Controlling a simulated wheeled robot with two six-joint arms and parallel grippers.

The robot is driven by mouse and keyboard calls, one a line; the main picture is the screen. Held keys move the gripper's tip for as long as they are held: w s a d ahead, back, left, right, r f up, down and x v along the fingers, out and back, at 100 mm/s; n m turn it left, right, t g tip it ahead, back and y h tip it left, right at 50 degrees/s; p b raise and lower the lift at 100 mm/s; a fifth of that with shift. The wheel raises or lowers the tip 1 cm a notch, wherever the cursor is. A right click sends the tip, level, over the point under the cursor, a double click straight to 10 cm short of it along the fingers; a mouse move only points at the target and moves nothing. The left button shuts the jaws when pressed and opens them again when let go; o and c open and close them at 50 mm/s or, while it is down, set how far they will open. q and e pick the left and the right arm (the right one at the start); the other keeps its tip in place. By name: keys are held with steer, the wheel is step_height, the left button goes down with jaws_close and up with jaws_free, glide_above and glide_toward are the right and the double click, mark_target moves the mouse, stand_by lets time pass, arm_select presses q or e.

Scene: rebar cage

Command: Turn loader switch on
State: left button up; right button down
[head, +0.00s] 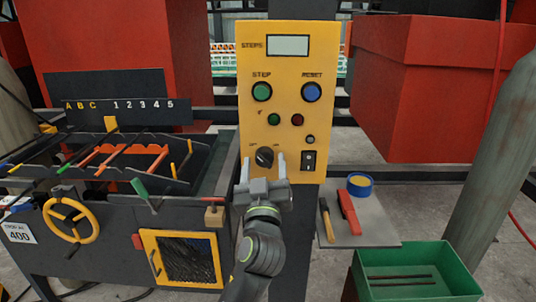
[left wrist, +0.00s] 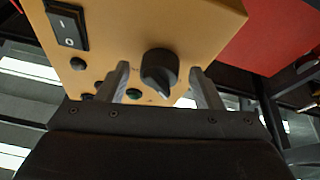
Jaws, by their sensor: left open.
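A yellow control panel (head: 250,100) stands upright at the centre of the head view. Low on it is a black rotary knob (head: 264,157) with small labels above it, too small to read surely. A black rocker switch (head: 308,160) marked I and O sits to its right. My left gripper (head: 263,170) is open, with one finger on each side of the knob. The left wrist view shows the knob (left wrist: 160,70) between the separated fingers (left wrist: 161,88), with visible gaps, its pointed end toward the picture's bottom. The rocker switch (left wrist: 67,25) is at upper left there. My right gripper is out of view.
Above the knob are a display (head: 288,45), a green button (head: 262,92), a blue button (head: 311,92) and small lamps. A grey shelf (head: 375,232) with tools is at right, above a green bin (head: 415,257). A machine with a yellow handwheel (head: 71,220) stands at left.

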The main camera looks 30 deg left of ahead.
arm_select(q)
steer(key=shift+s+r, duration=0.1)
steer(key=shift+c, duration=0.8)
steer(key=c, duration=0.8)
